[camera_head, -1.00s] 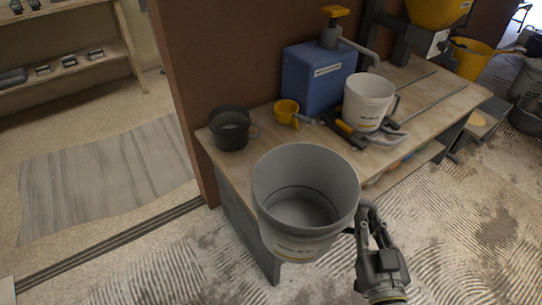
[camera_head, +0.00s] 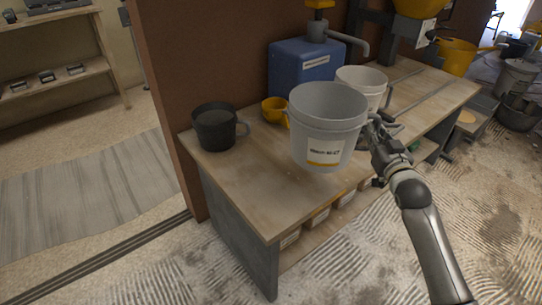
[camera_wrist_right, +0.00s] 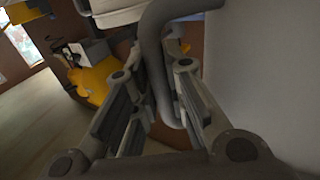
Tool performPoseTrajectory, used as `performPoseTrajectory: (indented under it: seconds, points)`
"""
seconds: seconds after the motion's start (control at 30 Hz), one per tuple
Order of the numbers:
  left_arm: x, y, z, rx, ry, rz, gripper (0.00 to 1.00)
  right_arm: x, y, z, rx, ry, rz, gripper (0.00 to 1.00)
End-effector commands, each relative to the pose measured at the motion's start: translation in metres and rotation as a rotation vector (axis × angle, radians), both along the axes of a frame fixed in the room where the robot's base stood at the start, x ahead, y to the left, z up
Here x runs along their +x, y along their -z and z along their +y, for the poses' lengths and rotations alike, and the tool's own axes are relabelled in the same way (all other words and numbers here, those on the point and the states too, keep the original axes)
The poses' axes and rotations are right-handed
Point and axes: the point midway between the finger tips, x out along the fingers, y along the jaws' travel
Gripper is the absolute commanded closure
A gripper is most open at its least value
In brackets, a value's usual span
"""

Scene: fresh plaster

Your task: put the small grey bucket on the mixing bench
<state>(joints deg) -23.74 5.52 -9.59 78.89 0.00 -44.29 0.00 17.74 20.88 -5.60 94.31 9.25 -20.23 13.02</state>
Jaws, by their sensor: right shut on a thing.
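The small grey bucket (camera_head: 327,150) is upright and empty inside, as far as I see, with a white and yellow label on its front. My right gripper (camera_head: 374,132) is shut on its handle, at the bucket's right side. In the right wrist view the grey handle (camera_wrist_right: 152,60) passes between the fingers (camera_wrist_right: 155,105), and the bucket wall (camera_wrist_right: 260,80) fills the right. In the head view the bucket overlaps the mixing bench (camera_head: 235,185); I cannot tell whether its base touches the top. My left gripper is not in view.
On the bench stand a dark pot (camera_head: 214,130), a yellow cup (camera_head: 274,110), a blue box (camera_head: 305,68) with a tap, and a white bucket (camera_head: 365,85) close behind the grey one. Free room lies on the bench's front left. Labelled bins sit on the shelf below.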

Motion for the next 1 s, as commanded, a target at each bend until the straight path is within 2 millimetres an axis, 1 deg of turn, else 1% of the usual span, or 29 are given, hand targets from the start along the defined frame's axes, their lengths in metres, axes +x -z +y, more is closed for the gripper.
performPoseTrajectory:
  seconds: [0.07, 0.17, 0.37, 0.57, 0.6, 0.7, 0.8, 0.9, 1.0]
  points:
    - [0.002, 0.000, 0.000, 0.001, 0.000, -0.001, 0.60, 0.004, -0.002, -0.002, 0.004, 0.002, -0.004, 1.00]
    - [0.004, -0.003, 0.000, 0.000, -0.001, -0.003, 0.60, 0.005, 0.002, 0.007, 0.006, 0.002, -0.003, 1.00]
    - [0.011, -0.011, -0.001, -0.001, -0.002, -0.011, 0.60, 0.002, 0.019, 0.047, 0.011, 0.001, -0.002, 1.00]
    - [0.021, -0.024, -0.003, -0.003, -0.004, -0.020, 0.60, -0.001, 0.038, 0.088, 0.009, 0.001, -0.003, 1.00]
    - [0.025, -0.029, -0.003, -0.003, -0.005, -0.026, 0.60, -0.001, 0.047, 0.094, 0.009, 0.002, 0.000, 1.00]
    - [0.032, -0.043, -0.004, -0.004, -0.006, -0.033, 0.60, -0.002, 0.066, 0.108, 0.007, 0.003, 0.000, 1.00]
    - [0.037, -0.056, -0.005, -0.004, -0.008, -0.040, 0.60, -0.003, 0.078, 0.120, 0.007, 0.003, -0.002, 1.00]
    - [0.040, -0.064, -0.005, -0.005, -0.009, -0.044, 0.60, -0.003, 0.086, 0.126, 0.005, 0.004, -0.004, 1.00]
    - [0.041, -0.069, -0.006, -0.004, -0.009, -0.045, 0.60, -0.003, 0.089, 0.129, 0.004, 0.004, -0.003, 1.00]
